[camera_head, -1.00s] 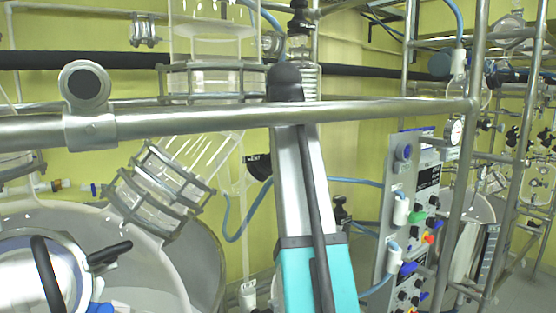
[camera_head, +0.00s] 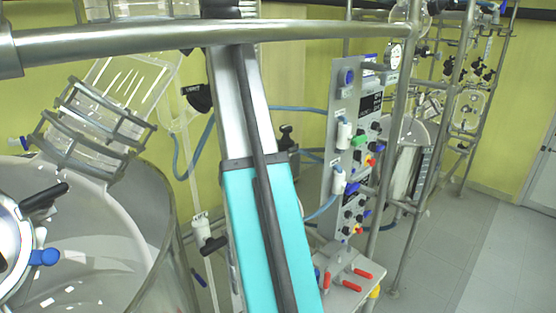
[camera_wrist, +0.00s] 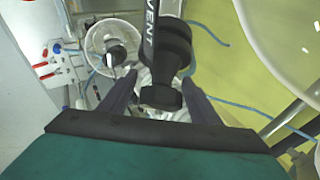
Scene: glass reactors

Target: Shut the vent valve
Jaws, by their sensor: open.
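The vent valve shows in the wrist view as a dark handle (camera_wrist: 166,52) with a rounded end. A strip reading VENT (camera_wrist: 150,22) runs beside it. My gripper (camera_wrist: 160,82) is open, with one finger on each side of the handle's near end. Gaps show between the fingers and the handle, and I cannot tell whether either touches it. In the head view a small VENT label and a black valve part (camera_head: 199,98) show left of the upright teal and metal column. My gripper is not visible there.
A steel rail (camera_head: 300,31) crosses the top of the head view. A large glass vessel (camera_head: 110,235) stands at left. A control panel (camera_head: 345,135) with valves and a shelf with red handles (camera_head: 350,280) stand at right. Open floor (camera_head: 480,240) lies beyond.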

